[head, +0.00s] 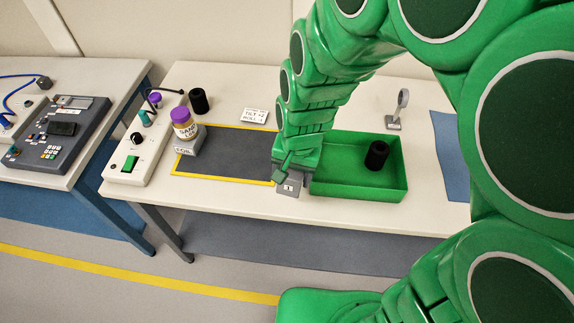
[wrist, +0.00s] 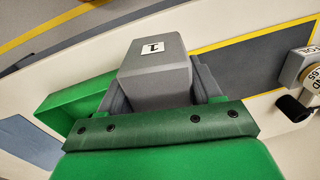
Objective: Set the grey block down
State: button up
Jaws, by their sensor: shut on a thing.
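The grey block (wrist: 155,82) carries a white label with a 1. It is gripped between my two grey fingers in the wrist view. In the head view the block (head: 292,189) shows under my gripper (head: 284,172), near the table's front edge, between the yellow-bordered dark mat (head: 235,158) and the green tray (head: 392,192). My gripper is shut on the block. I cannot tell whether the block touches the table or hangs just above it. My arm hides part of the mat's right end and the tray's left end.
A purple-capped jar (head: 183,121) stands on another grey block (head: 188,148) at the mat's left end. A black cylinder (head: 376,155) is in the green tray. A control box (head: 130,163) is left of the mat. A small ring stand (head: 396,113) stands behind the tray.

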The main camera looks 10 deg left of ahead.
aim_at(300, 186)
jog(key=shift+s+d+r, duration=0.35)
jog(key=shift+s, duration=0.35)
jog(key=shift+s+d+r, duration=0.4)
jog(key=shift+s, duration=0.35)
jog(key=shift+s+d+r, duration=0.35)
jog(key=shift+s, duration=0.35)
